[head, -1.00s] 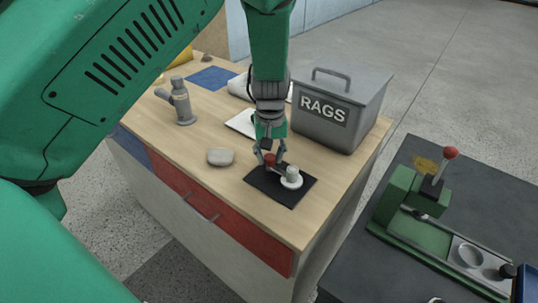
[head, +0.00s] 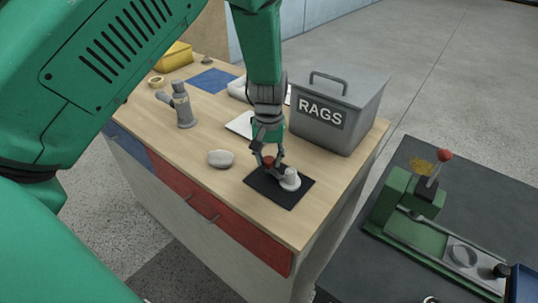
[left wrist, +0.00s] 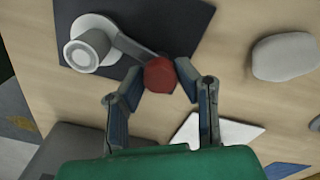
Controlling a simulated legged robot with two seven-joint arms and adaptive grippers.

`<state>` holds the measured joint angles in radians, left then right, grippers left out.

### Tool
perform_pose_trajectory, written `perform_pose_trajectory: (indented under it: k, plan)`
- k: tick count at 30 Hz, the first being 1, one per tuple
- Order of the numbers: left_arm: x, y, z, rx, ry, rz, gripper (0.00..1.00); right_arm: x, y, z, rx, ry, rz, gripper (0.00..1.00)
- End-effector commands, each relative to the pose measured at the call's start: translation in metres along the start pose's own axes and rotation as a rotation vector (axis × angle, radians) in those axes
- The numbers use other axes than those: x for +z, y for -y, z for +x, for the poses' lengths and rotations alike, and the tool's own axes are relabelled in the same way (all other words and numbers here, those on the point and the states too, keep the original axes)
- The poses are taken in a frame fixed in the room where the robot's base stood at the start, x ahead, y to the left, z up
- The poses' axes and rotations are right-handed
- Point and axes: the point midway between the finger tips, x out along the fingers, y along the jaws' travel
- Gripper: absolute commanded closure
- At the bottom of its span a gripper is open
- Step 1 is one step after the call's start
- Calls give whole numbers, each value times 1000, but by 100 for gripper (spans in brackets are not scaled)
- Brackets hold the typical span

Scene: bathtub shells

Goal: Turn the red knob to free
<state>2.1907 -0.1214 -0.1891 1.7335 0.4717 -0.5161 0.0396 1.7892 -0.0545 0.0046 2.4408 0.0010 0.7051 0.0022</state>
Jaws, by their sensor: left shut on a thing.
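The red knob (head: 268,162) sits at the end of a short grey lever (left wrist: 130,47), which joins a pale round fitting (head: 289,179) on a black mat (head: 290,195). It shows in the left wrist view as a dark red knob (left wrist: 160,75) with the lever running up and left to the fitting (left wrist: 87,43). My left gripper (head: 268,160) comes down from above, its fingers on either side of the knob and shut on it. The fingers partly hide the knob in the head view. My right gripper is not in view.
A grey RAGS bin (head: 338,115) stands behind the mat at right. A pale stone-like block (head: 221,158) and a grey fitting (head: 182,105) lie to the left. A green device with a red-tipped lever (head: 436,166) stands on a separate dark table at right.

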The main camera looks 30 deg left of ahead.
Motion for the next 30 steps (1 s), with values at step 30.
perform_pose_trajectory:
  k: [30]
  plan:
    - [-2, 0, -2, 0, -6, 961, 100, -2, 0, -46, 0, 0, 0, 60]
